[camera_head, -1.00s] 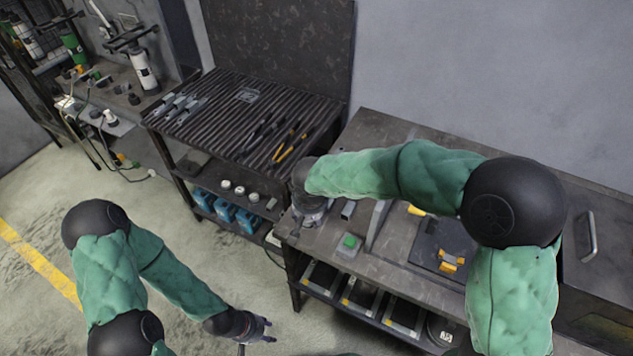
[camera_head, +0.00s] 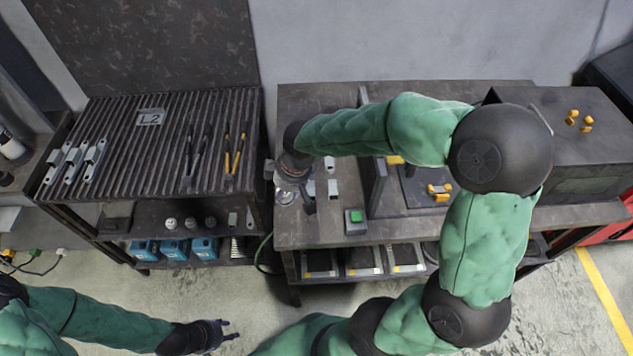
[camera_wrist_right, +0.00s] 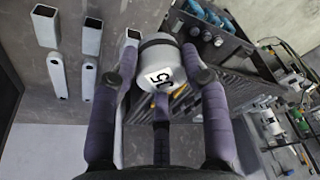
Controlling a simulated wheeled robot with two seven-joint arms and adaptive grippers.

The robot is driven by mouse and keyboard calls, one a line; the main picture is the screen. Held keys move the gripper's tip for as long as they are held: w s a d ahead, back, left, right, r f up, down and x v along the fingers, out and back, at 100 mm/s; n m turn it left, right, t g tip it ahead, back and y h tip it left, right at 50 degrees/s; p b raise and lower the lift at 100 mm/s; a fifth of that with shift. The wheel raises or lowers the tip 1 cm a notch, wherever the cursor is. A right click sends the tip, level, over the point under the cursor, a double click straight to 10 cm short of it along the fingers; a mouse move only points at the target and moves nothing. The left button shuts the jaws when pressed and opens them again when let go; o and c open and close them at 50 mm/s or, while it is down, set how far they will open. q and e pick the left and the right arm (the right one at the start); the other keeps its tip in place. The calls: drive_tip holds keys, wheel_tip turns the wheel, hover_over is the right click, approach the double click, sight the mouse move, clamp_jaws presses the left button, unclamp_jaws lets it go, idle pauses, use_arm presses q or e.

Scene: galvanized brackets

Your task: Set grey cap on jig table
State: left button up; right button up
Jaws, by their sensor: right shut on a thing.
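A light grey round cap (camera_wrist_right: 162,68) marked J5 sits between the fingers of my right gripper (camera_wrist_right: 158,80) in the right wrist view. In the head view my right gripper (camera_head: 291,197) is at the left edge of the dark worktable (camera_head: 300,235), with a pale part of the cap (camera_head: 285,199) showing below the wrist. I cannot tell whether the cap touches the tabletop. My left gripper (camera_head: 222,334) is open and empty, low over the floor in front of the ribbed rack table. No label naming the jig table is readable.
Galvanized brackets (camera_head: 332,188) lie just right of my right gripper. A green button box (camera_head: 355,221), an upright plate (camera_head: 375,185) and a fixture with yellow clamps (camera_head: 440,192) stand further right. The ribbed rack table (camera_head: 150,165) marked L2 holds brackets and pliers.

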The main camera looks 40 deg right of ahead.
drive_tip(key=s+d+n+g+y+b, duration=0.1)
drive_tip(key=s+d+n, duration=0.8)
drive_tip(key=s+d, duration=0.3)
drive_tip(key=shift+g, duration=0.3)
drive_tip(key=w+a+f+b, duration=0.1)
drive_tip(key=w+a+f, duration=0.3)
drive_tip(key=w+a+f+b, duration=0.2)
drive_tip(key=w+a+f, duration=0.2)
drive_tip(key=a, duration=0.1)
drive_tip(key=shift+w+b, duration=0.3)
drive_tip(key=shift+w, duration=0.1)
drive_tip(key=shift+b+x, duration=0.85)
drive_tip(key=shift+x, duration=1.2)
drive_tip(key=shift+w+d, duration=0.1)
drive_tip(key=shift+d, duration=0.05)
drive_tip(key=shift+f, duration=0.15)
drive_tip(key=o, duration=1.2)
